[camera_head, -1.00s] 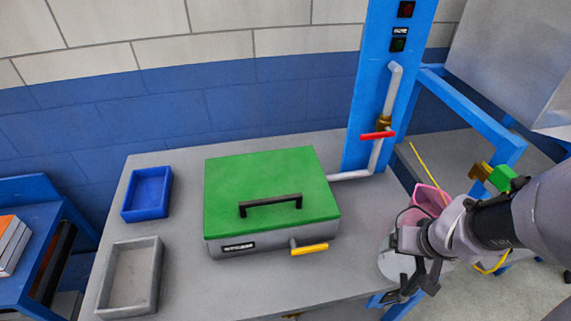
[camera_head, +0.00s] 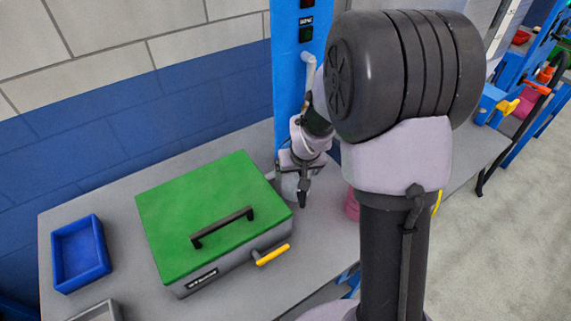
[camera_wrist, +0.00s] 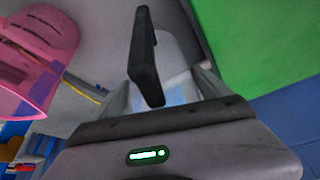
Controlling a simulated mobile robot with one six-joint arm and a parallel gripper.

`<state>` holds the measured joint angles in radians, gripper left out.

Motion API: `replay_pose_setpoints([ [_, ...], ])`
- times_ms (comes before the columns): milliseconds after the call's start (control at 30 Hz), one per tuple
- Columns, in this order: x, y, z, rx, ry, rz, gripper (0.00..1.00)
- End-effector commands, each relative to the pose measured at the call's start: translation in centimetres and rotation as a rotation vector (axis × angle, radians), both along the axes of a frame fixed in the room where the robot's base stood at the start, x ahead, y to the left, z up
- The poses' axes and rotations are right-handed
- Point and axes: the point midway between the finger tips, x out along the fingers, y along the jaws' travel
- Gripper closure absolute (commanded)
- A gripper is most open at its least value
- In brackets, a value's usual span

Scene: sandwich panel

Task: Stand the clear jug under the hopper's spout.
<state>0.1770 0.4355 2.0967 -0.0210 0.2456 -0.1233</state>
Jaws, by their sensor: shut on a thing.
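My gripper (camera_head: 296,182) is shut on the clear jug (camera_head: 288,186), over the grey bench between the green-lidded box and the blue post. The jug is pale and see-through and mostly hidden by the fingers. In the wrist view the clear jug (camera_wrist: 176,60) shows behind a black finger, with bluish patches visible through it. I cannot tell whether its base touches the bench. I cannot make out the hopper or its spout in the current views.
The green-lidded box (camera_head: 205,215) has a yellow handle (camera_head: 272,255) at its front. A blue post (camera_head: 286,110) with a pipe stands behind my gripper. A pink vessel (camera_head: 351,205) is partly hidden by my arm. A blue tray (camera_head: 80,252) lies at left.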

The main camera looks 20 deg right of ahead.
Motion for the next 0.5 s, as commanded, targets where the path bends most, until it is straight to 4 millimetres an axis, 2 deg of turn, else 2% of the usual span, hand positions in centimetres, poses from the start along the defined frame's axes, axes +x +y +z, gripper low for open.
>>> replay_pose_setpoints([
  [33, 1.0, 0.3, -0.4, 0.0, 0.0, 0.001, 0.57],
  [233, 3.4, 0.8, -0.3, 0.0, 0.0, -0.001, 0.57],
  [367, 3.1, 0.8, -3.6, 0.001, 0.003, -0.002, 0.57],
  [500, 3.1, 0.8, -3.7, 0.001, 0.0, -0.002, 0.56],
])
